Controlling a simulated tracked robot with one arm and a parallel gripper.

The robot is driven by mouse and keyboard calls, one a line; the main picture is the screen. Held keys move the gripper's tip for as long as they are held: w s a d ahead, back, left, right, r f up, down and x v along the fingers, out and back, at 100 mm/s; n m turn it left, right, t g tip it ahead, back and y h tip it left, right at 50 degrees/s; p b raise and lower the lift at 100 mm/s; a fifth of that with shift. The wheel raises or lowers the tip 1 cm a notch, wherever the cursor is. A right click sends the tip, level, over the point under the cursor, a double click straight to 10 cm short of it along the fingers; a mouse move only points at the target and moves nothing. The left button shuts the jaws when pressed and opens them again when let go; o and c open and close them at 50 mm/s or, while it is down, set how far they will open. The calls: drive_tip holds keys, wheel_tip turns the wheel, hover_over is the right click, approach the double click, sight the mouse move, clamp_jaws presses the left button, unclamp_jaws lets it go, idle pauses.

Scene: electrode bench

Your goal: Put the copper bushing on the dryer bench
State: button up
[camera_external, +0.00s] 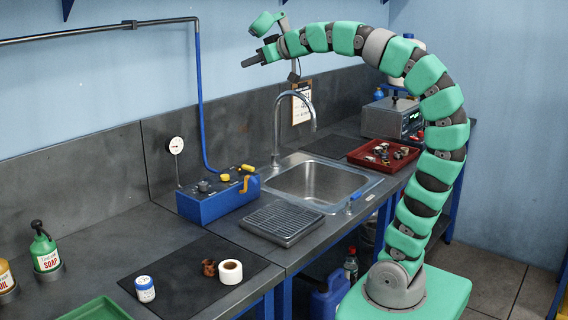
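A small copper-brown piece (208,268), which looks like the copper bushing, is on a dark mat (180,258) on the bench at the front left. It sits just left of a white tape roll (230,271). My gripper (250,62) is high above the bench at the back, left of my arched arm, pointing left and far from the piece. Its dark fingers are seen from the side, so I cannot tell whether they are open or shut. I cannot tell which bench part is the dryer bench.
A red tray (355,157) holds several small metal parts, right of the sink (318,183). A drain rack (282,222), a blue box (218,204) and a tall faucet (278,125) stand along the bench. A white jar (145,289) and soap bottle (44,248) are front left.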

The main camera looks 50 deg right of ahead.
drive_tip(key=w+a+f+n+g+y, duration=0.1)
drive_tip(key=w+a+f+n+g, duration=0.2)
drive_tip(key=a+f, duration=0.55)
drive_tip(key=n+g+h+p, duration=0.2)
drive_tip(key=n+g+p, duration=0.1)
drive_tip(key=n+g, duration=0.85)
hover_over(208, 262)
wheel_tip(208, 262, down, 25)
drive_tip(key=shift+n+t, duration=0.25)
drive_tip(key=shift+t, duration=0.1)
drive_tip(key=f, duration=0.8)
drive_tip(key=shift+s+d+f, duration=0.1)
drive_tip(key=shift+d+f, duration=0.1)
drive_tip(key=shift+f, duration=0.1)
drive_tip(key=f, duration=0.5)
drive_tip(key=shift+a, duration=0.25)
clamp_jaws()
drive_tip(key=shift+r, duration=0.1)
